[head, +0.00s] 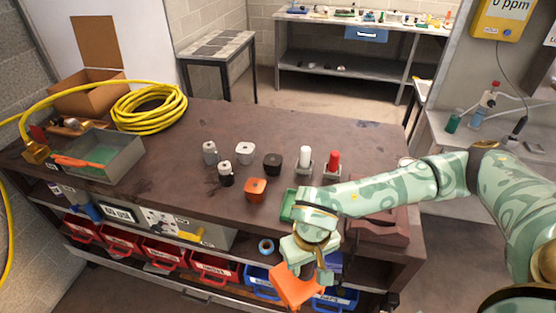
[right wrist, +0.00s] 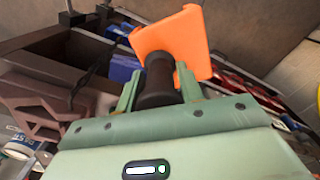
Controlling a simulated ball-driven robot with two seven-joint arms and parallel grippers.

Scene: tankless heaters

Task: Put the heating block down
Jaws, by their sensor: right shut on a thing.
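My right gripper (head: 310,268) is in front of the workbench's front edge, at the right of the head view. It is shut on an orange block with a dark cylindrical grip, which I take to be the heating block (head: 297,290). In the right wrist view, the fingers (right wrist: 158,85) stand on either side of the dark grip, and the orange body (right wrist: 175,42) projects beyond them, tilted. The block hangs in the air, in front of the shelf bins. My left gripper is not in view.
The brown workbench (head: 170,195) holds several small blocks, including an orange one (head: 255,190), white-topped (head: 305,160) and red-topped (head: 333,163) pieces. A grey tray (head: 115,155) and yellow hose (head: 150,108) lie left. Red bins (head: 212,268) line the lower shelf. The front-centre benchtop is clear.

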